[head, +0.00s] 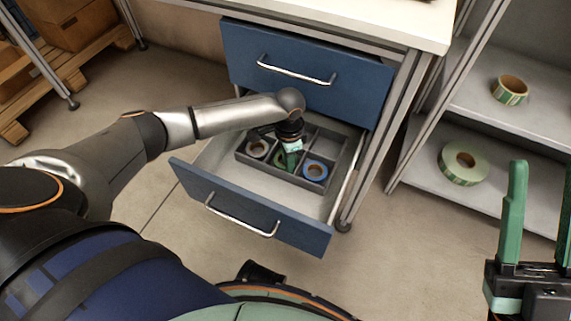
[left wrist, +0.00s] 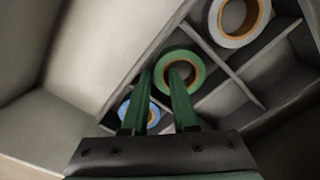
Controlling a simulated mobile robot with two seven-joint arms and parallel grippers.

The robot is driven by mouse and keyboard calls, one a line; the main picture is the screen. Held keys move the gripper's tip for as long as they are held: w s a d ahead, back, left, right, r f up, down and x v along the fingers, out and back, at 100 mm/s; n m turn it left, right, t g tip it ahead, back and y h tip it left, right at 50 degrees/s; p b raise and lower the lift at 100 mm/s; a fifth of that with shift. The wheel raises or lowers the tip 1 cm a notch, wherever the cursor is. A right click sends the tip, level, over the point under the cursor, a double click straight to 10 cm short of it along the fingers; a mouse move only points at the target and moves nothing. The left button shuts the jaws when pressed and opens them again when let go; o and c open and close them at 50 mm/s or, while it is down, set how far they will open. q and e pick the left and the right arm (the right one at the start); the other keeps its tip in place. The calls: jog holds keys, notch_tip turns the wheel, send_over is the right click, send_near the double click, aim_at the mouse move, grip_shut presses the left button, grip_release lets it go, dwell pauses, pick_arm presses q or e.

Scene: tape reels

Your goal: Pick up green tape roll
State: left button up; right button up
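The green tape roll (left wrist: 196,62) lies in the divided tray inside the open lower drawer. In the head view the green tape roll (head: 280,158) is partly hidden by my left gripper (head: 290,162), which reaches down into the tray. In the left wrist view my left gripper (left wrist: 159,73) has its two green fingers apart. One fingertip overlaps the roll's hole and the other lies beside its outer edge. I cannot tell whether they touch it. My right gripper (head: 543,168) is open and empty at the right edge of the head view.
The grey tray (head: 333,149) also holds a blue tape roll (head: 315,170) and a white tape roll (head: 257,148). The drawer (head: 250,213) stands open below a shut blue drawer (head: 305,70). Shelves at right hold two more green-patterned rolls (head: 463,163) (head: 510,89).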

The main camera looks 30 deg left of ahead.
pick_arm(q)
jog(key=shift+f, duration=0.55)
jog(key=shift+r, duration=0.1)
grip_shut()
